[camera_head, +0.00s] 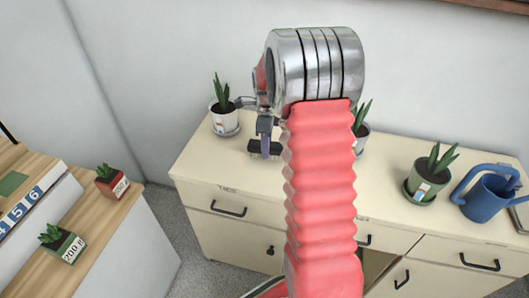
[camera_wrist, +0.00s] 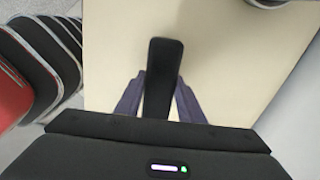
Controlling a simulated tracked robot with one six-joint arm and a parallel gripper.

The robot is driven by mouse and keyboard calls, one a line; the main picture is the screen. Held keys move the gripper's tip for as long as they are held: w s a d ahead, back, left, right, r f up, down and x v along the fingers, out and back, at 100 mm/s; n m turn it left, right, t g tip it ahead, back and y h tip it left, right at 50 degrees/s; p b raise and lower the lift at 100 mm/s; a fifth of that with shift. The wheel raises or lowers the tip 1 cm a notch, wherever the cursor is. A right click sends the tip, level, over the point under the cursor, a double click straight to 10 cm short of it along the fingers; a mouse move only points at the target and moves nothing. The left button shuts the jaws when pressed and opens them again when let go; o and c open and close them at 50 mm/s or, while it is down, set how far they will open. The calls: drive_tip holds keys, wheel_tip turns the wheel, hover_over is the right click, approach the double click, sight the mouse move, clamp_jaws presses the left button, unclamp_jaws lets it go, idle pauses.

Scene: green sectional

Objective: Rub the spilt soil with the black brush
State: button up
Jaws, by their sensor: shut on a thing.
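My gripper (camera_head: 265,143) is over the left part of the cream cabinet top. It also shows in the wrist view (camera_wrist: 160,88), with its two purple fingers shut on the black brush (camera_wrist: 164,55). The brush's long black body points away between the fingers, over the bare cream surface. In the head view the brush (camera_head: 256,147) is a small dark block at the fingers, low over the cabinet top; I cannot tell if it touches. I make out no spilt soil in either view; my arm hides part of the cabinet top.
A potted plant (camera_head: 224,116) in a white pot stands just behind the gripper. Another white-potted plant (camera_head: 361,133) is partly behind my arm. A green-potted plant (camera_head: 425,184) and a blue watering can (camera_head: 487,194) stand at the right. The cabinet top (camera_head: 205,160) is bare at left.

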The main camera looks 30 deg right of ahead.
drive_tip(key=shift+r, duration=2.95)
